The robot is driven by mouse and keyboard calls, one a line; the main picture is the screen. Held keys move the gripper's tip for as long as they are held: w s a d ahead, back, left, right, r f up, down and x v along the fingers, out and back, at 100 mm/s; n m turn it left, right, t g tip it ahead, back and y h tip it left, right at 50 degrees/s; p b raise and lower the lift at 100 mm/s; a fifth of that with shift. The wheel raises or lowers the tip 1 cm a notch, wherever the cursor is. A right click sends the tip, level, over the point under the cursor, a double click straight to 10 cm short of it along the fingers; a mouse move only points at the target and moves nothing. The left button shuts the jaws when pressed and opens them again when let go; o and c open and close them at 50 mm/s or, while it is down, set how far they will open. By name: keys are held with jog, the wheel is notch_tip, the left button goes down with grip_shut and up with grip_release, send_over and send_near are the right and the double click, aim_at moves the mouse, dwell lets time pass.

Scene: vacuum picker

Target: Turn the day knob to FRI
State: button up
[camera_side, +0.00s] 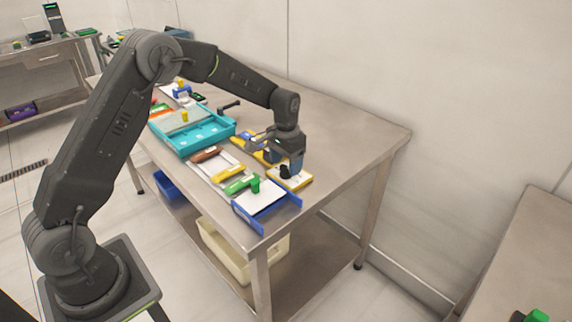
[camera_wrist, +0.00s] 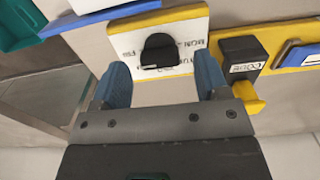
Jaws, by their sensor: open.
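The black day knob (camera_wrist: 158,54) sits on a white plate (camera_wrist: 122,45) with a yellow base, in the wrist view. The plate carries upside-down day lettering; I can read MON, and part of another word that looks like FRI. My gripper (camera_wrist: 160,82) is open, its two blue fingers apart on either side of the plate's near edge, with the knob between and just beyond them. In the side view the knob (camera_side: 286,171) shows as a small dark shape below my gripper (camera_side: 292,163). The knob's exact pointing direction is hard to tell.
A black block with a white label and yellow end (camera_wrist: 243,60) stands right of the plate. A blue-edged white tray (camera_side: 264,197), a green handled piece (camera_side: 243,184) and a teal tray (camera_side: 228,128) lie along the table. The table's right part (camera_side: 362,137) is clear.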

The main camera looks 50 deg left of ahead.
aim_at(286, 167)
notch_tip(286, 167, up, 13)
jog(key=shift+f, duration=0.2)
dwell(0.3)
jog(key=s+d+r+t, duration=0.2)
jog(key=s+r, duration=0.3)
jog(key=s, duration=0.3)
jog(key=s+d+r+t, duration=0.1)
jog(key=s+d+r, duration=0.2)
jog(key=s+r, duration=0.3)
jog(key=s+d+f+t, duration=0.1)
jog(key=s+f, duration=0.1)
jog(key=s, duration=0.6)
jog(key=s+d+f+t, duration=0.1)
jog(key=s+f, duration=0.1)
jog(key=s, duration=0.6)
jog(key=shift+s+t, duration=0.3)
jog(key=shift+s, duration=0.05)
